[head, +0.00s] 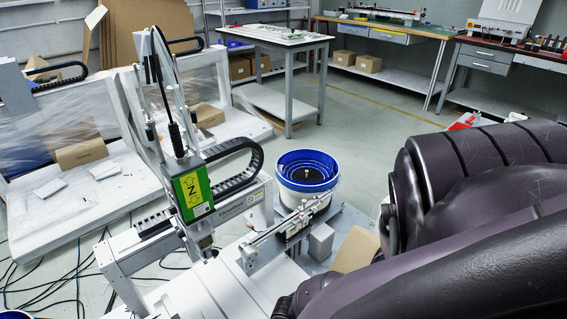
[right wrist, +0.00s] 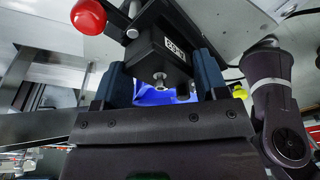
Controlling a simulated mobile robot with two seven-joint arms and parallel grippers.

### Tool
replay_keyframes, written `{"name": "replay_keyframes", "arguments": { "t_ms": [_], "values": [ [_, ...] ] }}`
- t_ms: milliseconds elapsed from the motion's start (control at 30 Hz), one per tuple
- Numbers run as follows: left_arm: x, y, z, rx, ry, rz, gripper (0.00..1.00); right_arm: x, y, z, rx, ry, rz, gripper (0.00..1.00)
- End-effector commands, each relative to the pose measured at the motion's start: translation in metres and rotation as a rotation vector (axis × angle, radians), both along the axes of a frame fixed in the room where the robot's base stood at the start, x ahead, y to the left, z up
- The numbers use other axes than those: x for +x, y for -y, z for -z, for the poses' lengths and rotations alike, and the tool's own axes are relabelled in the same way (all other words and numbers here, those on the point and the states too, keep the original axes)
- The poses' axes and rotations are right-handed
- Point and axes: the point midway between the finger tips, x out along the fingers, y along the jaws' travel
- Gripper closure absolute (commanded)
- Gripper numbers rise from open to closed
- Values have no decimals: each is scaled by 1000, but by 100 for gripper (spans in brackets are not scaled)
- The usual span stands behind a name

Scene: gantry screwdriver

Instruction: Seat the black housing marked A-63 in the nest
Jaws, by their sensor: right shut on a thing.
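In the right wrist view, a black housing (right wrist: 153,61) with a small white label sits between the two dark blue fingers of my right gripper (right wrist: 163,72). The gripper is shut on it. A round metal piece shows on the housing's near face. In the head view, my dark right arm fills the lower right, and neither gripper shows. I cannot make out the nest in either view.
A gantry with a green screwdriver unit (head: 191,188) stands at the centre. Beside it are a blue-rimmed bowl feeder (head: 307,171) and a grey block (head: 321,241). In the right wrist view, a red knob (right wrist: 89,16) is close to the housing's upper left.

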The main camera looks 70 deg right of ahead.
Motion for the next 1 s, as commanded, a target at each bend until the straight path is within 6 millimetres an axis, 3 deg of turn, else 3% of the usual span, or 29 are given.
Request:
{"name": "replay_keyframes", "arguments": {
  "t_ms": [1000],
  "values": [
    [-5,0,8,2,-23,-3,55,0,-1,6,1,-1,0,61]
  ]
}}
